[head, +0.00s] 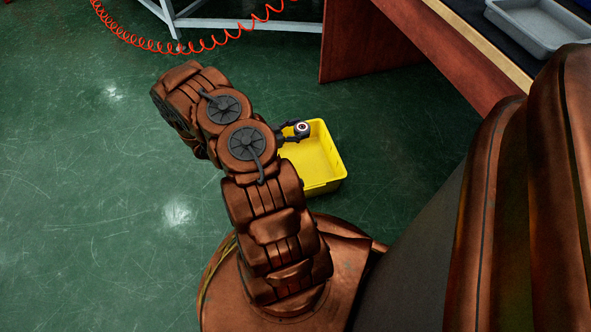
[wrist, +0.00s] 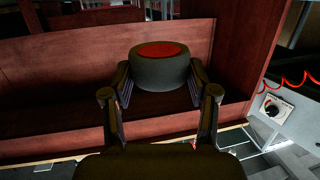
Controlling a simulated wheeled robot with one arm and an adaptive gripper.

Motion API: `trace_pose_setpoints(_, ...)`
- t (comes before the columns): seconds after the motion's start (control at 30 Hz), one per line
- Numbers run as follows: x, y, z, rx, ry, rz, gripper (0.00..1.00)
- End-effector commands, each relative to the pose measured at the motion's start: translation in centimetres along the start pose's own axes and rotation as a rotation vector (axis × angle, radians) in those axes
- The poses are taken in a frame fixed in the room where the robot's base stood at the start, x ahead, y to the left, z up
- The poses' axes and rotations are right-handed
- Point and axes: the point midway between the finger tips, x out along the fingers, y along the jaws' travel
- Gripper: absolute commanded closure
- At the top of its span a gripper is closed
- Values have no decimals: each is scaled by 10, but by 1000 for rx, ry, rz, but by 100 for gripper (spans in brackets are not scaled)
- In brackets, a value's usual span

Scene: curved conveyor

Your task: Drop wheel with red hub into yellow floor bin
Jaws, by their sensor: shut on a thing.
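The wheel with the red hub (wrist: 160,72) is dark and round, and its red face shows on top in the wrist view. My gripper (wrist: 160,80) is shut on it, with one finger on each side. In the head view the wheel (head: 302,129) shows small at the end of my gripper (head: 293,131). It appears over the back left part of the yellow floor bin (head: 325,187). The bin stands on the green floor, and the part of its inside that I see is empty. My arm hides the bin's left side.
A red coiled hose (head: 150,45) hangs at the back left. The green floor at left is clear.

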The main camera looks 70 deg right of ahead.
Motion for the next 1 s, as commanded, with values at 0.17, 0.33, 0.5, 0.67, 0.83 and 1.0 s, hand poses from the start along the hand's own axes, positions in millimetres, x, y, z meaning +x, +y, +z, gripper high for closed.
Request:
trace_pose_setpoints(0.17,2,3,6,2,1,7,78)
trace_pose_setpoints(0.33,4,2,19,2,1,4,78)
trace_pose_setpoints(0.5,7,2,38,2,0,6,78)
trace_pose_setpoints(0.67,9,2,54,-1,1,6,78)
trace_pose_setpoints(0.83,10,3,61,-1,1,5,77)
trace_pose_setpoints(1.0,10,2,60,-1,1,5,77)
